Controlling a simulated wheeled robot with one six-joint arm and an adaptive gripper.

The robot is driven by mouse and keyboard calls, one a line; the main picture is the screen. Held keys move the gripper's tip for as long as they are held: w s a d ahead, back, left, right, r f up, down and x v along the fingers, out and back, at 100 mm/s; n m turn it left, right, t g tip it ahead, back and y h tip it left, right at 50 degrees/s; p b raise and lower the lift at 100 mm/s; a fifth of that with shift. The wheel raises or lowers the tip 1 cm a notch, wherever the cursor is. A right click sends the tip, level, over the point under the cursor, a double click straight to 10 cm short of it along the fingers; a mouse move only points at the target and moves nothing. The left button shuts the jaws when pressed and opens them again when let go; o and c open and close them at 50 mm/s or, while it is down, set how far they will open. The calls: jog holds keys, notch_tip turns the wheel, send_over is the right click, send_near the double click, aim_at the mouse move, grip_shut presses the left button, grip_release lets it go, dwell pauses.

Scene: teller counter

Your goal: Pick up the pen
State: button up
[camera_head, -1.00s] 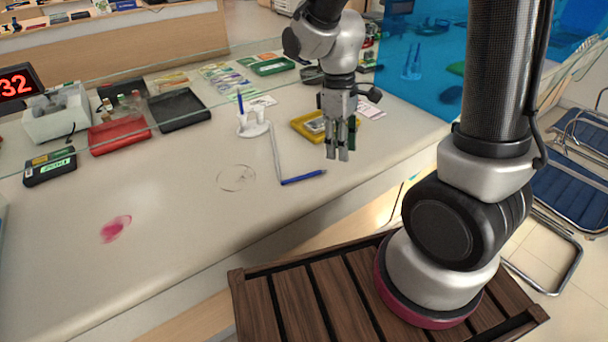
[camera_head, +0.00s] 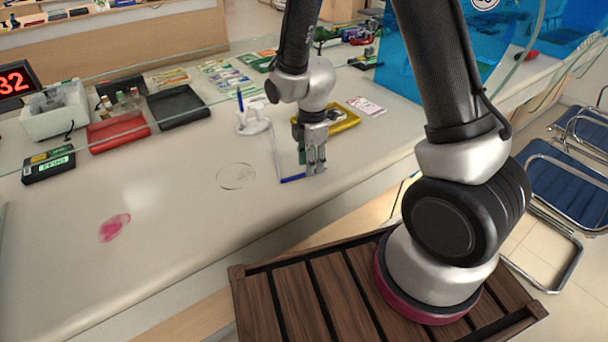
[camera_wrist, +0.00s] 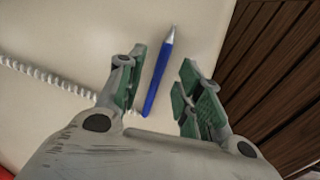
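A blue pen (camera_wrist: 157,78) with a silver tip lies on the counter in the wrist view, between the two fingers of my gripper (camera_wrist: 158,92). The fingers have green pads and stand apart, with a gap on either side of the pen. In the head view my gripper (camera_head: 314,170) is down at the counter over the pen (camera_head: 292,178), and part of the pen is hidden behind the fingers. A white coiled cord (camera_wrist: 60,80) runs toward the pen's blue end. The height of the fingertips above the counter is hard to tell.
A white pen stand (camera_head: 252,122) with an upright blue pen is behind the gripper, left. A yellow tray (camera_head: 342,120) is close behind it. Red (camera_head: 118,131) and black (camera_head: 180,107) trays sit farther left. The counter (camera_head: 180,240) front left is clear apart from stains.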

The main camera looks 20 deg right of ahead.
notch_tip(320, 180, down, 2)
jog(key=shift+c, duration=0.3)
jog(key=c, duration=0.7)
jog(key=shift+r, duration=0.1)
